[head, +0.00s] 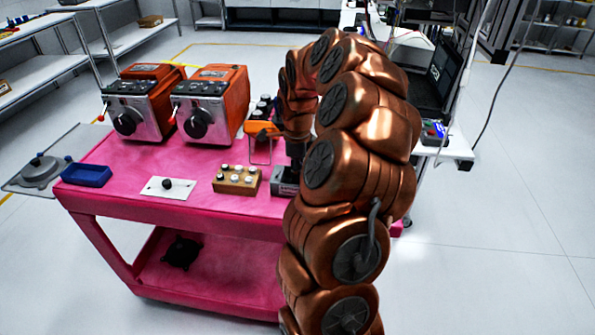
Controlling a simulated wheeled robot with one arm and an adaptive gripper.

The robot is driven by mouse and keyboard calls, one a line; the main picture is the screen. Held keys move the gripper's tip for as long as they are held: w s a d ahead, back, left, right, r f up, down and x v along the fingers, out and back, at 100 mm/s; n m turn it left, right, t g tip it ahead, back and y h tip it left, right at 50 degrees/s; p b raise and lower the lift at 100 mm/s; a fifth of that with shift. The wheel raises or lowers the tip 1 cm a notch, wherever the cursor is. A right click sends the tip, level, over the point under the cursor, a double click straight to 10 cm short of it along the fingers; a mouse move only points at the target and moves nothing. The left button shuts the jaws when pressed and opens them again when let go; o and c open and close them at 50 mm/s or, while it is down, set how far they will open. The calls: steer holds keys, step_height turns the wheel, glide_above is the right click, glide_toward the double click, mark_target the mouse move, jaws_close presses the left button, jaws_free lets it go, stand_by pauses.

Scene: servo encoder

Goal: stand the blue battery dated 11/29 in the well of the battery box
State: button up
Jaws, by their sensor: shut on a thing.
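My gripper (295,152) points down over the right part of the pink cart, mostly hidden by my own copper-coloured arm. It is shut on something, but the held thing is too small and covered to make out. A grey box (283,182), which looks like the battery box, sits on the cart right below my gripper; its well cannot be made out. I cannot tell whether the held thing is above the box or inside it. No blue battery or date can be read in this view.
A wooden block (237,185) with several white- and dark-topped pieces stands left of the grey box. An orange-topped wire stand (261,130) is behind. Two orange machines (212,105) fill the back of the pink cart (130,178). A white plate (155,188) and blue tray (87,176) lie left.

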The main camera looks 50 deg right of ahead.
steer(key=shift+f+b, duration=0.3)
steer(key=shift+f, duration=0.1)
steer(key=o, duration=1)
steer(key=shift+o, duration=0.2)
steer(key=shift+c, duration=0.5)
steer(key=shift+r, duration=0.2)
